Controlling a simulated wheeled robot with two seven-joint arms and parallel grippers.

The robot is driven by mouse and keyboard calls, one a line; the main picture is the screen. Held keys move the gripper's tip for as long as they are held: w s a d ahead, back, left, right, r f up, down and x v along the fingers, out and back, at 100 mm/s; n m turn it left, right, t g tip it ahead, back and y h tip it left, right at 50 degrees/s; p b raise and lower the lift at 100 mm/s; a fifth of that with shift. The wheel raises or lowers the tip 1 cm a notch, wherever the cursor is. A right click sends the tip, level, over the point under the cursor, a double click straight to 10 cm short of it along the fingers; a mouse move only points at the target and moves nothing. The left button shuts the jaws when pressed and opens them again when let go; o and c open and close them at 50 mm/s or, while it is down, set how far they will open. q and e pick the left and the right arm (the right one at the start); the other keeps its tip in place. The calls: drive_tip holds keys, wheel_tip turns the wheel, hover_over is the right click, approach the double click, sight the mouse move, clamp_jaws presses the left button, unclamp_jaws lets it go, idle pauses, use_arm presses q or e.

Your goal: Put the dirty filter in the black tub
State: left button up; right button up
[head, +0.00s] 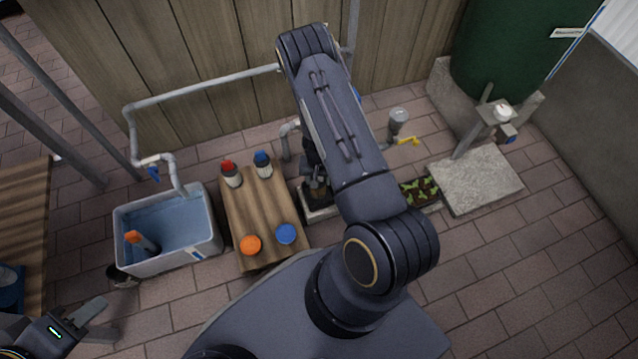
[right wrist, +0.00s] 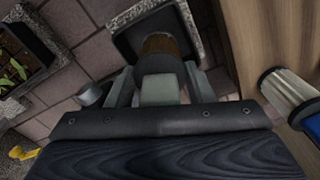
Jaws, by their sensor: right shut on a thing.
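My right gripper (right wrist: 160,88) is shut on the dirty filter (right wrist: 160,44), a brown cylinder seen end-on past the fingers. The black tub (right wrist: 125,45), square and dark inside with a light grey rim, lies beyond the filter. The filter overlaps its opening; I cannot tell how deep it is. In the head view my right arm hides most of this, leaving the tub's pale rim (head: 318,215) just right of the wooden table. My left gripper (head: 92,320) is open and empty at the bottom left.
The wooden table (head: 262,215) holds white filters with red and blue ends, plus orange and blue caps. A water basin (head: 210,240) with an orange-ended object stands left. A planter (head: 420,190) and concrete slab (head: 475,180) lie right. Paving at lower right is clear.

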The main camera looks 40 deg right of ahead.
wheel_tip(320, 180, down, 3)
drive_tip(key=shift+s+r+b, duration=0.1)
drive_tip(key=shift+r+b, duration=0.1)
drive_tip(key=shift+b, duration=0.1)
drive_tip(key=shift+r, duration=0.1)
use_arm(q)
drive_tip(key=shift+f, duration=0.5)
use_arm(e)
drive_tip(key=shift+f, duration=0.25)
use_arm(q)
drive_tip(key=shift+f, duration=0.15)
use_arm(e)
drive_tip(key=o, duration=1)
drive_tip(key=shift+r, duration=0.1)
